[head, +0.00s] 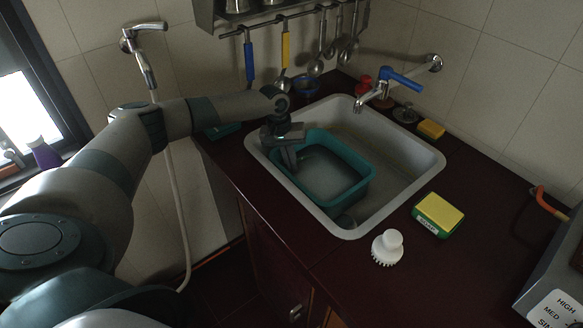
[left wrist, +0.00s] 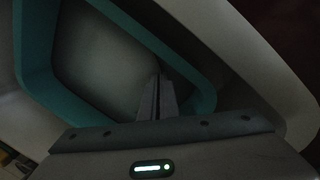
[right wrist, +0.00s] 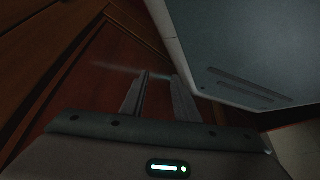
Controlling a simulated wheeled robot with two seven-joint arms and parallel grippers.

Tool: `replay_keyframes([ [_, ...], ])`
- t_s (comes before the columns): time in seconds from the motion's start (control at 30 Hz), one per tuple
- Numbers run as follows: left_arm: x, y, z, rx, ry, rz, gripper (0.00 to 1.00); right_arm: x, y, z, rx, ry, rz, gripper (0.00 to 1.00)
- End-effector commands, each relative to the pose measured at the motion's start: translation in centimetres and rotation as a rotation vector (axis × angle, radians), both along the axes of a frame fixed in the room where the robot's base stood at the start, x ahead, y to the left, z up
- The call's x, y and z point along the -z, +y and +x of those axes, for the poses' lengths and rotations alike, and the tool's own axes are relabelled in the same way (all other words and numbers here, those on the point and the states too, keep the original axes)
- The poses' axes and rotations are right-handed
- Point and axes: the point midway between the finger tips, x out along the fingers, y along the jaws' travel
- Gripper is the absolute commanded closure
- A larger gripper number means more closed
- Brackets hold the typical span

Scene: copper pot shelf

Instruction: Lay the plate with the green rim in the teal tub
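The teal tub (head: 366,187) sits inside the sink, and its inside looks grey. Its teal wall also shows in the left wrist view (left wrist: 37,50). My left gripper (head: 290,162) points down at the tub's left end, its fingertips over the inside of the tub. In the left wrist view its fingers (left wrist: 158,80) are close together, with nothing visible between them. My right gripper (right wrist: 160,80) is open and empty beside dark reddish wood panels, out of the head view. I cannot make out a plate with a green rim in any view.
The sink (head: 420,165) has a blue-handled tap (head: 385,85) behind it. A white brush (head: 387,247) and a yellow-green sponge box (head: 438,215) stand on the counter in front right. A grey appliance (right wrist: 235,50) is close beside my right gripper. Utensils hang at the back.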

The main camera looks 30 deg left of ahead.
Motion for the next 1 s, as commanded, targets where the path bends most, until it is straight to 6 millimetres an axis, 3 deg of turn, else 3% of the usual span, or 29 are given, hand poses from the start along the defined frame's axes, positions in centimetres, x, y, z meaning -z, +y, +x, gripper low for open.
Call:
replay_keyframes([
  [0.2,0.35,0.0,0.03,0.0,-0.001,0.0,1.0,-0.39,0.65,1.41,-0.001,-0.036,0.012,0.72],
  [0.6,0.6,-0.02,0.0,-0.001,0.0,-0.001,1.0,-0.42,0.58,1.23,-0.001,-0.032,0.01,0.72],
  [0.7,0.61,0.0,0.0,0.0,0.0,0.0,0.8,-0.31,0.55,1.06,-0.001,-0.029,0.009,0.72],
  [1.0,0.59,0.01,0.01,0.0,0.0,0.0,0.8,-0.29,0.54,1.07,-0.001,-0.029,0.009,0.72],
])
